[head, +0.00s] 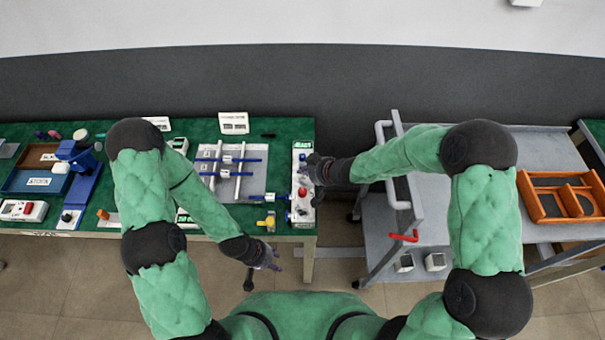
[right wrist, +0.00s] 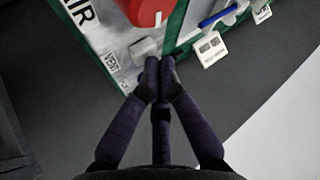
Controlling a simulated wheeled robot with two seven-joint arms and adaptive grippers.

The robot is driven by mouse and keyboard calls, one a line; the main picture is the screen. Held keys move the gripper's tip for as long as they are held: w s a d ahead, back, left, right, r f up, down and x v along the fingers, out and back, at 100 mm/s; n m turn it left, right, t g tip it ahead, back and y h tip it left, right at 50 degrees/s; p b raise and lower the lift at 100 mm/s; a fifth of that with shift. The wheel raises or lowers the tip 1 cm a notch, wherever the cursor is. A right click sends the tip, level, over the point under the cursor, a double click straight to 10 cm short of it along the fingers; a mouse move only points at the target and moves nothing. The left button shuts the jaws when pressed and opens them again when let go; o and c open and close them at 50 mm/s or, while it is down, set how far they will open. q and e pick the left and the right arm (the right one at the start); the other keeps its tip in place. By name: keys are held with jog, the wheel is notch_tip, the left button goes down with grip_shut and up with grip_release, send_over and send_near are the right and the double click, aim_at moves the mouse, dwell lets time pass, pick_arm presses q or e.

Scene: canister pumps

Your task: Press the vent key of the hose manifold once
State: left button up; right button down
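The hose manifold (head: 301,146) is a white panel at the right end of the green bench in the head view. A red knob (head: 302,192) sits on it, also large in the right wrist view (right wrist: 144,11). Beside the VENT label (right wrist: 112,64) is a pale grey key (right wrist: 143,47). My right gripper (head: 314,167) is over the manifold, its fingertips (right wrist: 160,63) together and empty, right at the grey key's edge. I cannot tell whether they touch it. My left gripper (head: 272,258) hangs in front of the bench, away from the manifold; its finger opening is unclear.
A grey plate with rods and blue handles (head: 240,160) lies left of the manifold. A yellow valve (head: 267,222) is near the bench front. A grey cart (head: 437,205) with an orange tray (head: 528,197) stands right, across a floor gap.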

jog(key=shift+f, duration=0.2)
dwell(0.5)
jog(key=shift+r+p, duration=0.9)
jog(key=shift+p, duration=0.05)
notch_tip(320, 180, up, 5)
jog(key=p, duration=0.5)
dwell(0.7)
